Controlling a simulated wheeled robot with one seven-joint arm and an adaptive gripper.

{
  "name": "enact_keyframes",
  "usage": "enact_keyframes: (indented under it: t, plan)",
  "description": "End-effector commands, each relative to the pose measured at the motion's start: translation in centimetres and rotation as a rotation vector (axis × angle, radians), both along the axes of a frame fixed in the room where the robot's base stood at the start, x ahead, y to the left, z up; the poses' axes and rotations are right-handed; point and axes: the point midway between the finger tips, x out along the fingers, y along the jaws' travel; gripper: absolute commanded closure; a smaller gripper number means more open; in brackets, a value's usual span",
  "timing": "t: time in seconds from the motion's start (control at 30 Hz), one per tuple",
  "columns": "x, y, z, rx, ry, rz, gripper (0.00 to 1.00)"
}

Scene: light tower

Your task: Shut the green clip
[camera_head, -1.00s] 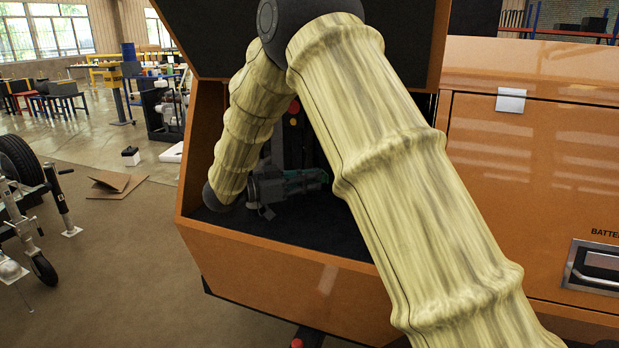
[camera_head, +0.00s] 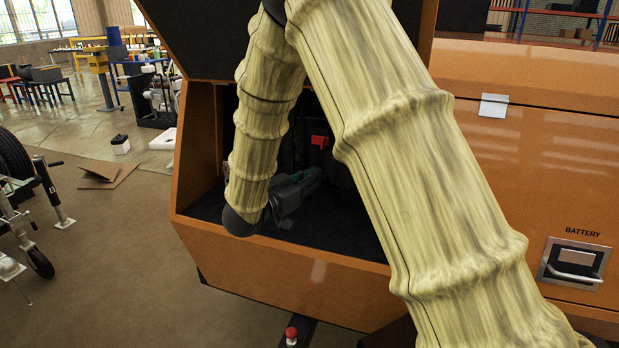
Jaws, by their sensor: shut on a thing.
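My gripper (camera_head: 300,190) is inside the open orange compartment, low and close to its dark floor. It points to the right and into the compartment. A dull green piece (camera_head: 309,179) shows at its fingers, which are shut on it; it looks like the green clip. The view is small and dark, and my own arm covers much of the compartment, so the clip's shape and how far it is closed cannot be made out.
The orange compartment's front wall (camera_head: 290,268) stands just below my gripper, and its raised dark lid (camera_head: 205,40) is above. A red part (camera_head: 320,142) sits deeper inside. A closed orange panel with a battery box (camera_head: 575,265) is at the right.

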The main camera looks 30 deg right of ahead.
Motion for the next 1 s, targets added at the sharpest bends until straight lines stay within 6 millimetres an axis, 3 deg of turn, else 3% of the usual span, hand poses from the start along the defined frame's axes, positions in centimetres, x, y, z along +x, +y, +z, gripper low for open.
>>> enact_keyframes:
  t: [0.3,0.33,0.43,1.0]
  plan:
    - [0.0,-0.01,-0.01,-0.001,0.0,0.001,1.0]
    - [-0.01,-0.01,-0.01,-0.001,0.0,0.001,0.89]
    - [0.0,-0.01,-0.01,-0.001,0.0,0.0,0.73]
    - [0.11,0.06,-0.11,0.0,-0.001,-0.018,0.73]
